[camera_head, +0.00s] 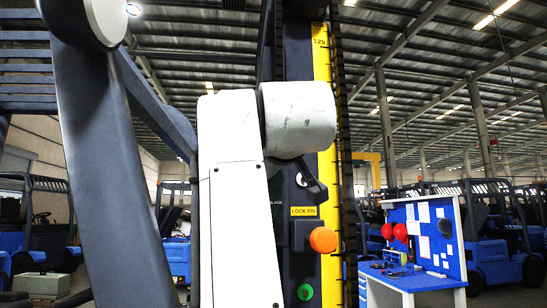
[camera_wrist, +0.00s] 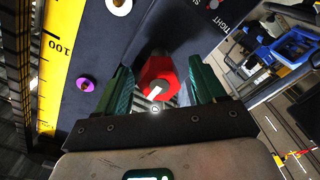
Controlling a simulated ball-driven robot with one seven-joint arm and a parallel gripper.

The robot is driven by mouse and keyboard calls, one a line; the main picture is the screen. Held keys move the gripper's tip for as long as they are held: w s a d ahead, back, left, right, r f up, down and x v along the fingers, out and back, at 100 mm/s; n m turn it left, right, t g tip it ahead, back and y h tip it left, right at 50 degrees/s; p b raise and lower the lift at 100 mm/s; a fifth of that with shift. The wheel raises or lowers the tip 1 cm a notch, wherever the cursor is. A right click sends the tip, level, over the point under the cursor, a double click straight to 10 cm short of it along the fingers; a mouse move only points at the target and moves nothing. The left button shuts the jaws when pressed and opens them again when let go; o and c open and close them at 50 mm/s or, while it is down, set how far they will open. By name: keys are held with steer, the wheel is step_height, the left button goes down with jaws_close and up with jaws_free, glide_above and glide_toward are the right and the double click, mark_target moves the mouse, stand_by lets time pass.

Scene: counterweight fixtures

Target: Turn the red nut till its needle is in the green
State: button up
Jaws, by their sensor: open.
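The red nut (camera_wrist: 158,74) shows in the wrist view on a dark panel, with a pale round end and a short white mark on its near side. My gripper (camera_wrist: 159,68) is open, with one green finger on each side of the nut. Gaps show between the fingers and the nut, and I see no grip on it. The word TIGHT is on the panel up and to the right. I cannot make out a needle or a green band. In the head view my arm covers the area and the nut is not seen.
A yellow scale (camera_wrist: 60,50) runs beside the panel, with a purple knob (camera_wrist: 84,85) and a white knob (camera_wrist: 119,5) near it. In the head view an orange knob (camera_head: 323,240) and a green knob (camera_head: 305,291) sit low. A blue workbench (camera_head: 415,280) stands right.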

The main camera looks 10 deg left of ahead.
steer(key=c, duration=1.1)
steer(key=shift+o, duration=0.2)
steer(key=shift+n, duration=0.3)
steer(key=n+p, duration=0.1)
steer(key=n, duration=0.1)
steer(key=shift+n, duration=0.3)
steer(key=n+p, duration=0.1)
steer(key=n, duration=0.2)
steer(key=shift+n, duration=0.3)
steer(key=n+p, duration=0.2)
steer(key=n, duration=0.2)
steer(key=shift+f+n+p, duration=0.1)
steer(key=shift+n+p, duration=0.2)
steer(key=shift+n, duration=0.1)
steer(key=shift+a+f+n+p, duration=0.1)
steer(key=shift+n+p, duration=0.2)
steer(key=shift+n, duration=0.6)
steer(key=shift+f, duration=0.15)
